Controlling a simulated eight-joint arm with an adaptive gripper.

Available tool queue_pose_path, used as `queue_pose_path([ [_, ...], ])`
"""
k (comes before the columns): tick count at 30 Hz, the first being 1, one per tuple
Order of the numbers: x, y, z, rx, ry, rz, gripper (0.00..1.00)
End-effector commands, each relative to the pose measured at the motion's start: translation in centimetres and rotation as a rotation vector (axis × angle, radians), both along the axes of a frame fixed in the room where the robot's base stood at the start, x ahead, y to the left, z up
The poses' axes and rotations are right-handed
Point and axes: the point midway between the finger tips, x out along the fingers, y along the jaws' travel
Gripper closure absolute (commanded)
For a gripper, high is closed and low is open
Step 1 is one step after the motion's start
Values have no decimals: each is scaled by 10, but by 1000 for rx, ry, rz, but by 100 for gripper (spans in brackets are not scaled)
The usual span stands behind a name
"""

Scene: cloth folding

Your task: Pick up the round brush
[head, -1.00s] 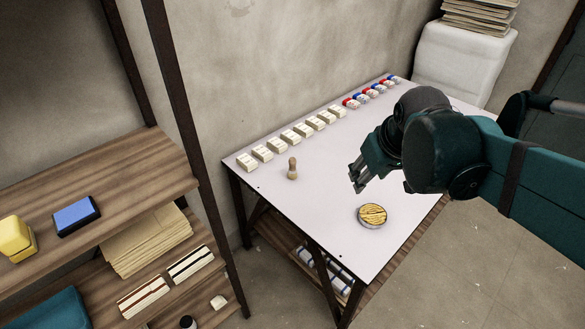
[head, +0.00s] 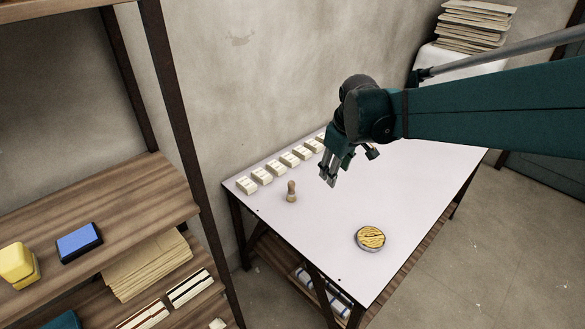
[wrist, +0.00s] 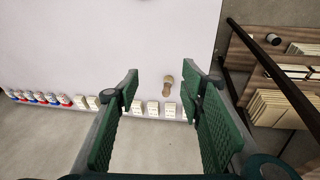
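A small tan wooden piece with a rounded top and narrow waist, seemingly the round brush (head: 291,191), stands upright on the white table (head: 320,240). In the wrist view, the round brush (wrist: 168,86) shows between my two fingers, nearer the right one. My gripper (head: 328,181) is above the table, to the right of the brush and apart from it, fingers pointing down. In the wrist view my gripper (wrist: 160,70) is open, with nothing held between the green fingers.
A row of pale blocks (head: 268,171) lines the table's wall side, close behind the brush. A round tin with a yellow striped top (head: 370,238) sits near the front edge. A wooden shelf (head: 120,195) stands at left. The table between brush and tin is clear.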

Motion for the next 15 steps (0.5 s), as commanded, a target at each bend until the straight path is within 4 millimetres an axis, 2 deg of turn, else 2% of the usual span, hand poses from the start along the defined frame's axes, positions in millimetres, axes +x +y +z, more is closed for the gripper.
queue_pose_path([
  [3,19,9,-6,-13,19,43,61],
  [15,72,41,-39,-53,82,190,61],
])
